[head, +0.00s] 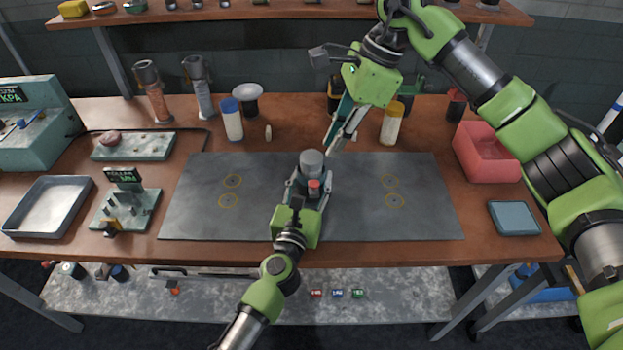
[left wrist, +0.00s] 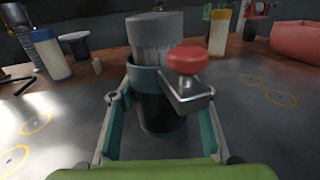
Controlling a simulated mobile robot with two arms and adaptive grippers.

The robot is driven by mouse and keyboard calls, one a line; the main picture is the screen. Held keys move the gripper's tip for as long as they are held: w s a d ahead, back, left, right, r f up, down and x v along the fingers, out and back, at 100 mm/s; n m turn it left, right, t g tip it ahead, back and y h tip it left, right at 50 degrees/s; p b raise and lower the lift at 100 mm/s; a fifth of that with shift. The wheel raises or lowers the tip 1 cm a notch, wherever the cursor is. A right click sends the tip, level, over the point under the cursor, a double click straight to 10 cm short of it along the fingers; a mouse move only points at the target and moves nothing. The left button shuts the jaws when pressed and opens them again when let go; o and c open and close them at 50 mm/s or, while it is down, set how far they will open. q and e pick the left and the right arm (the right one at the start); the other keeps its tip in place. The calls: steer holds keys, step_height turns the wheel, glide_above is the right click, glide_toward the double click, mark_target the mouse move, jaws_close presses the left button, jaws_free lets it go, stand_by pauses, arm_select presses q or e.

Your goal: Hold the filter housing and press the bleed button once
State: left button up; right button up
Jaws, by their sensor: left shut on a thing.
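The filter housing (head: 311,162) stands upright on the grey mat, near its middle. In the left wrist view the housing (left wrist: 150,38) has a grey ribbed cap and a dark body. The red bleed button (head: 313,184) sits on a small metal block on the housing's near side; the red knob is large in the left wrist view (left wrist: 187,59). My left gripper (head: 309,187) is shut on the housing, one finger on each side. My right gripper (head: 342,138) hangs behind and right of the housing, apart from it and pointing down. Its finger gap is unclear.
The grey mat (head: 420,220) is clear left and right of the housing. A blue-capped bottle (head: 233,124) and a yellow-capped bottle (head: 392,124) stand behind it. A red bin (head: 486,158) is at right; a small gauge stand (head: 126,200) and a metal tray (head: 45,205) are at left.

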mark_target(312, 181)
steer(key=shift+a, duration=0.1)
jaws_close()
steer(key=shift+s+a+f+n+t+h, duration=0.1)
steer(key=shift+a+f+n+t+h, duration=0.75)
steer(key=shift+n, duration=2.85)
steer(key=shift+s+a+f+n+h, duration=0.15)
steer(key=shift+a+f+n, duration=0.25)
steer(key=shift+f+n, duration=2.15)
steer(key=shift+s+a+r+n+t+h, duration=0.1)
steer(key=shift+a+n+t+h, duration=0.45)
steer(key=shift+n, duration=4.3)
steer(key=shift+f, duration=0.15)
